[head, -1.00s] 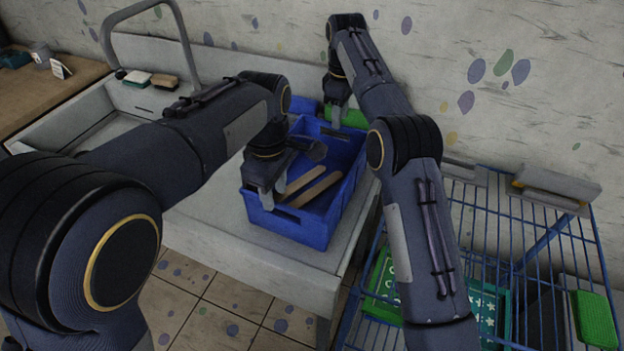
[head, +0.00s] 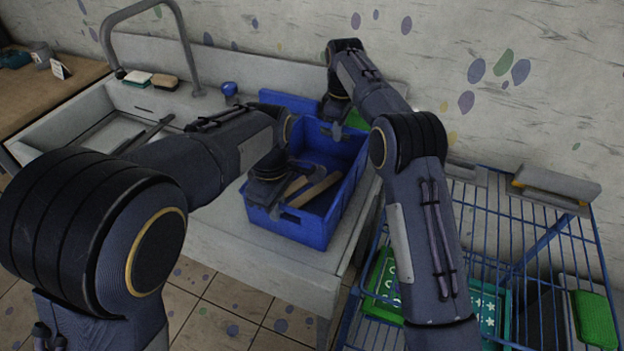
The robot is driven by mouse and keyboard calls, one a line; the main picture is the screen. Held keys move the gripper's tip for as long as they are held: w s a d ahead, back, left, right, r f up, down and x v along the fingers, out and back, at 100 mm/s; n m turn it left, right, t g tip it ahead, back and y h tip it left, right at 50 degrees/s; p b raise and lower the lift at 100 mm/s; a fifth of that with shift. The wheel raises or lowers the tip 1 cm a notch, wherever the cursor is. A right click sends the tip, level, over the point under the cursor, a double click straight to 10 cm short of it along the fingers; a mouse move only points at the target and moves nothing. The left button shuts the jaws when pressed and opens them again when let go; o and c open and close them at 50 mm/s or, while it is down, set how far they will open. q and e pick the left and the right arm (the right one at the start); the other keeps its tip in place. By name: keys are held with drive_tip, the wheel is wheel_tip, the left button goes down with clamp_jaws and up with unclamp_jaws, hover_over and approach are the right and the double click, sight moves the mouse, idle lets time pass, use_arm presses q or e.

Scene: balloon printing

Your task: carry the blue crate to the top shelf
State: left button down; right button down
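The blue crate (head: 296,232) stands upright on the pale sink counter and holds wooden-handled tools (head: 315,188). My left gripper (head: 282,208) is at the crate's near left side, over the rim; its fingers are dark and partly hidden, so I cannot tell whether it grips. My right gripper (head: 334,131) points down at the crate's far right side; its fingers are small and its hold on the rim is unclear. A blue wire rack (head: 535,245) stands at the right; which level is the top shelf is not fully clear.
A sink (head: 70,128) with a tall grey tap (head: 182,40) is left of the crate. A green brush (head: 594,318) and a metal-bladed tool (head: 556,186) are on the rack. Green patterned items (head: 488,310) lie lower in it. The wall is close behind.

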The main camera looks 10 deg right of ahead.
use_arm(q)
drive_tip(key=shift+r, duration=0.15)
use_arm(e)
drive_tip(key=shift+r, duration=0.1)
